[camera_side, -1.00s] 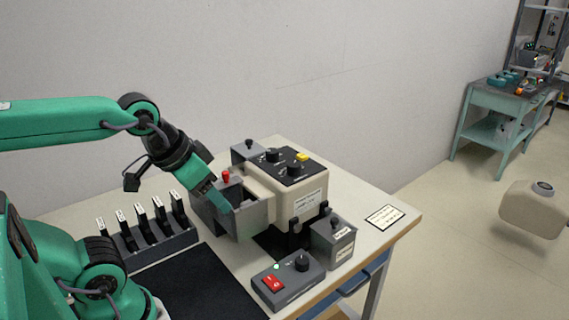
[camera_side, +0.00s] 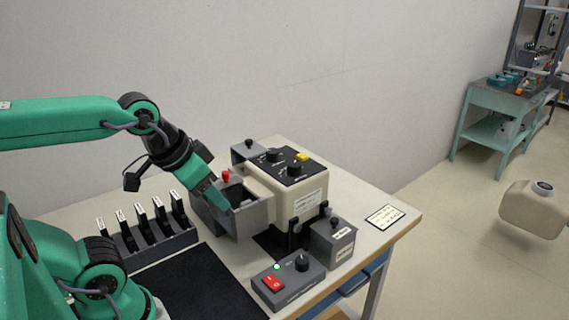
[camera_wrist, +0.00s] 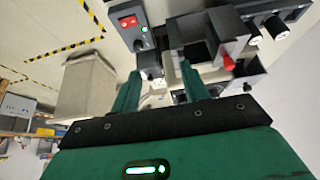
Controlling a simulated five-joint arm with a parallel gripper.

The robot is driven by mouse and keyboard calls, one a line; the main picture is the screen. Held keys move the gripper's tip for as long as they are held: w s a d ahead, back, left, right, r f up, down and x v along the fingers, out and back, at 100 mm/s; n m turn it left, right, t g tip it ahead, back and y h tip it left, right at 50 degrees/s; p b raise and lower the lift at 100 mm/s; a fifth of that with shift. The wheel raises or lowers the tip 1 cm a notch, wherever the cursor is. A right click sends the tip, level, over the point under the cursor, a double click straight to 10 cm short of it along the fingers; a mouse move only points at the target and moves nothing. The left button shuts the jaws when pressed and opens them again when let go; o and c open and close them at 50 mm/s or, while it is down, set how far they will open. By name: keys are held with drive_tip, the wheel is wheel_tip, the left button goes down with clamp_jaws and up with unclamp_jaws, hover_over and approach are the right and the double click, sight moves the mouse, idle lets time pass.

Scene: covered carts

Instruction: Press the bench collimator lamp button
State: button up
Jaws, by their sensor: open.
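The cream bench instrument (camera_side: 312,198) stands on the table, with a black top panel bearing dark knobs and a yellow button (camera_side: 302,157). A grey open-topped box (camera_side: 250,222) is at its near-left end, with a red knob (camera_side: 226,176) beside it. The switch also shows in the wrist view (camera_wrist: 128,21). I cannot read which control is the collimator lamp's. My gripper (camera_side: 221,204) is open and empty, its fingertips over the grey open box.
A rack of several black labelled pieces (camera_side: 150,245) stands left, beside a black mat (camera_side: 205,285). A label card (camera_side: 384,217) lies near the table's right edge.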

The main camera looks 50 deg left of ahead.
clamp_jaws()
idle(1.5)
